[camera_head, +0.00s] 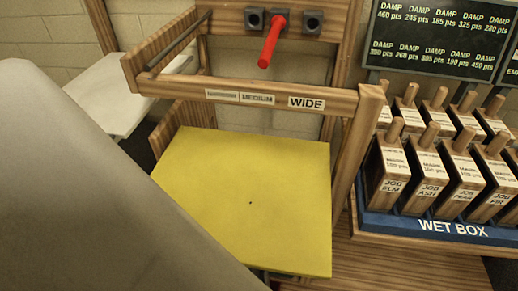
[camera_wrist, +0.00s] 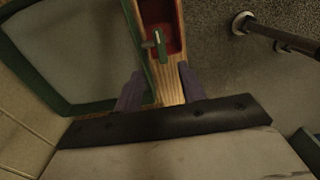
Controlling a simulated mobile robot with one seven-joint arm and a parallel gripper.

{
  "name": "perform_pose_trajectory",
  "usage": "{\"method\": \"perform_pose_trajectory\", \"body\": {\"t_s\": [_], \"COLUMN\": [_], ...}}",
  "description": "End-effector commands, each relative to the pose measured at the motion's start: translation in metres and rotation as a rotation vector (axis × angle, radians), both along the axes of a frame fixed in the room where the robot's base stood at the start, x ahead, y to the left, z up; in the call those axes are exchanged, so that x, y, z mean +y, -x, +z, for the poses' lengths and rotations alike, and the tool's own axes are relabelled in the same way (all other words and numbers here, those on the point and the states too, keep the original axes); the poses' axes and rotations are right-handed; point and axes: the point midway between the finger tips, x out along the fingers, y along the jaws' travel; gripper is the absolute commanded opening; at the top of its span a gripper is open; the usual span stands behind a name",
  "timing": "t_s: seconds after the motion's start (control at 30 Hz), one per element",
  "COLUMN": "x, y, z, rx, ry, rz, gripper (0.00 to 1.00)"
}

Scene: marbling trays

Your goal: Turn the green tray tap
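In the wrist view a small tap with a green lever (camera_wrist: 150,44) and a pale metal piece sits against a red patch on a wooden rail. A green-rimmed tray (camera_wrist: 72,106) with a grey inside lies left of the rail. My gripper (camera_wrist: 160,72) is open, its two purple fingers apart with only the wooden rail showing between them. The tap is beyond the fingertips, roughly in line with the gap and a little left of its middle. I cannot tell the exact distance. The head view shows neither the tap nor my gripper; my arm covers its lower left.
In the wrist view a dark metal bar (camera_wrist: 283,38) is at the upper right. In the head view a yellow board (camera_head: 250,195) sits under a wooden frame (camera_head: 345,100) with a red lever (camera_head: 272,42). A blue wet box (camera_head: 440,228) holding several wooden-handled blocks is at right.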

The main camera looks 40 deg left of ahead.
Motion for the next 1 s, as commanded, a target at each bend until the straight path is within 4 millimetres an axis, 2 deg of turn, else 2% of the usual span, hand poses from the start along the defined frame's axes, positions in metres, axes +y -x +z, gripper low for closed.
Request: {"method": "perform_pose_trajectory", "body": {"t_s": [0.3, 0.5, 0.7, 1.0], "x": [-0.001, 0.000, 0.000, 0.000], "y": [0.001, 0.000, 0.000, 0.000], "z": [-0.068, -0.103, -0.120, -0.123], "rx": [0.002, -0.001, 0.000, -0.001], "ry": [0.002, -0.001, -0.001, -0.002], "rz": [-0.001, 0.000, 0.000, -0.001], "gripper": [0.40, 0.40, 0.40, 0.40]}}
